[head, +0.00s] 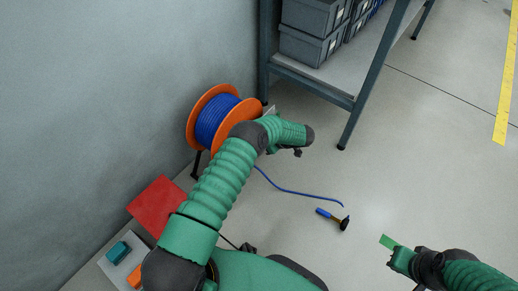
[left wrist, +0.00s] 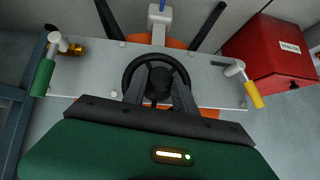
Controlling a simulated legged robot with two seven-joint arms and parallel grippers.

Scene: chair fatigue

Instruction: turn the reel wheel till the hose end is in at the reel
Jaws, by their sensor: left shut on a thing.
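The hose reel (head: 190,128) has orange flanges and is wound with blue hose (head: 216,122). It stands by the wall. The loose hose (head: 290,190) runs along the floor, its far end (head: 342,204) lying out in the open. In the left wrist view the black reel wheel (left wrist: 128,76) sits on a grey panel. My left gripper (left wrist: 160,88) is shut on the wheel at its centre; in the head view my arm hides this grip. My right gripper (head: 388,243) is low at the right, above the floor, with a flat green piece at its tip; its jaws are unclear.
A hammer (head: 334,218) lies on the floor near the hose end. A shelf (head: 318,88) with grey boxes stands behind. A red box (left wrist: 268,50), a green-handled valve (left wrist: 44,76) and a yellow-handled valve (left wrist: 254,95) flank the wheel. Floor to the right is clear.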

